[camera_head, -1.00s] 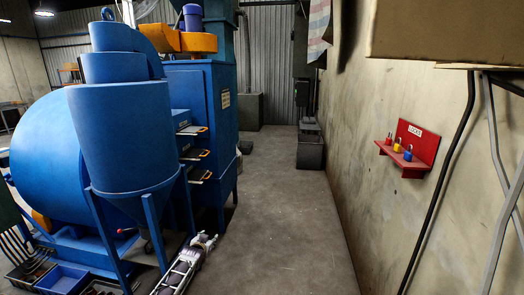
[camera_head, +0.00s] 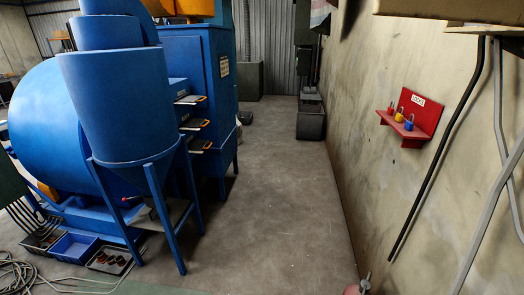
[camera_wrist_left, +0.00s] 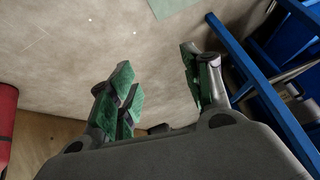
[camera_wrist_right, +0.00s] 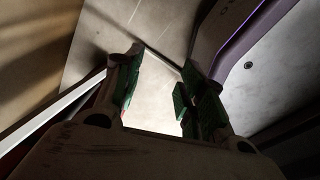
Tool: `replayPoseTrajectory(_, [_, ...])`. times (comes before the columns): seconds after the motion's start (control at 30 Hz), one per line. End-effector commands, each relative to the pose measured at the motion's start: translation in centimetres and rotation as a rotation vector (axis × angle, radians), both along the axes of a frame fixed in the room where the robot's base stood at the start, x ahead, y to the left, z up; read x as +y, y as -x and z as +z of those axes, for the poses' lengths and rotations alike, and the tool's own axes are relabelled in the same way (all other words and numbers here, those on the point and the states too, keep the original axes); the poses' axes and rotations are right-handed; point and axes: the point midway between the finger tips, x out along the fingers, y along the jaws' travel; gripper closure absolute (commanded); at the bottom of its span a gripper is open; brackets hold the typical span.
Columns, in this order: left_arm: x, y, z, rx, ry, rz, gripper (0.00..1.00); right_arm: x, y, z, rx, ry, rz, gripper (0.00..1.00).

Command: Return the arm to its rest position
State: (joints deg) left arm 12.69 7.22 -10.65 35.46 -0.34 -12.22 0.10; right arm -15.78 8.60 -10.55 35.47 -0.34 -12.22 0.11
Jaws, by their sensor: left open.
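In the left wrist view my left gripper (camera_wrist_left: 158,72) is open, with its green-padded fingers apart. Nothing shows between them, and bare floor lies beyond. In the right wrist view my right gripper (camera_wrist_right: 158,85) also has its fingers apart and holds nothing. A pale surface shows through the gap. Neither gripper shows in the head view. The blue drum blaster (camera_head: 115,110) stands at left, and its blue frame legs also show at the right of the left wrist view (camera_wrist_left: 250,75).
A red lock shelf (camera_head: 420,118) with several padlocks hangs on the right wall. Dark pipes (camera_head: 440,150) run down that wall. Bins (camera_head: 72,247) and a coiled cable (camera_head: 20,275) lie at lower left. The aisle floor (camera_head: 270,200) is clear. A reddish object (camera_head: 352,289) shows at the bottom edge.

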Motion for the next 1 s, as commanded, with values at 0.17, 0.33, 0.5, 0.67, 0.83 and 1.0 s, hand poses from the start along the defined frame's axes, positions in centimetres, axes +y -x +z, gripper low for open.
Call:
replayPoseTrajectory(0.17, [0.6, 7.6, -4.3, 0.092, -0.006, 0.003, 0.51, 0.6, 0.0, 0.0, 0.0, -0.006, -0.002, 0.6])
replayPoseTrajectory(0.33, [1.0, 14.8, -7.5, 0.174, -0.01, 0.003, 0.51, 1.3, 0.0, -0.1, 0.0, -0.014, -0.004, 0.6])
replayPoseTrajectory(0.5, [1.4, 22.2, -10.2, 0.257, -0.014, 0.003, 0.51, 1.3, 0.1, -0.1, 0.0, -0.014, -0.003, 0.6])
replayPoseTrajectory(0.67, [1.6, 29.4, -12.1, 0.335, -0.017, 0.002, 0.51, 0.9, 0.0, 0.0, 0.0, -0.01, -0.003, 0.6])
replayPoseTrajectory(0.83, [1.7, 36.8, -13.5, 0.415, -0.018, 0.002, 0.51, 0.4, 0.0, 0.0, 0.0, -0.005, -0.001, 0.6])
replayPoseTrajectory(1.0, [1.7, 42.3, -14.2, 0.472, -0.018, 0.001, 0.51, 0.1, 0.1, 0.0, 0.0, -0.001, 0.0, 0.6])
